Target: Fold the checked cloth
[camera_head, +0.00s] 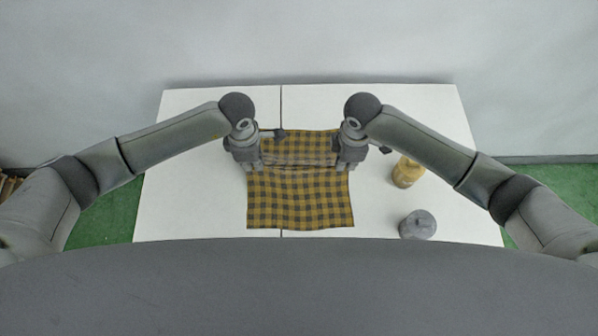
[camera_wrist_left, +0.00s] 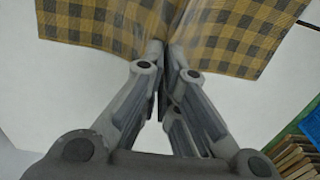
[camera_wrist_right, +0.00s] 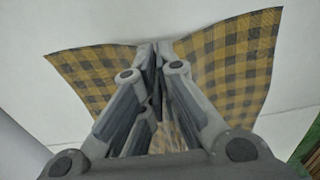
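The checked cloth (camera_head: 299,202), yellow-brown and dark, lies on the white table with its near part flat. Its middle is raised in a ridge between my grippers, and its far part shows behind. My left gripper (camera_head: 254,166) is at the cloth's left edge; in the left wrist view its fingers (camera_wrist_left: 163,50) are closed together on the cloth (camera_wrist_left: 230,30), which puckers at the tips. My right gripper (camera_head: 345,166) is at the right edge; in the right wrist view its fingers (camera_wrist_right: 160,50) are closed on the cloth (camera_wrist_right: 235,60). The grippers hide parts of both side edges.
The white table (camera_head: 190,200) has a seam left of its middle. A yellow-brown jar (camera_head: 406,172) and a grey lidded pot (camera_head: 418,225) stand right of the cloth. The table left of the cloth is clear.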

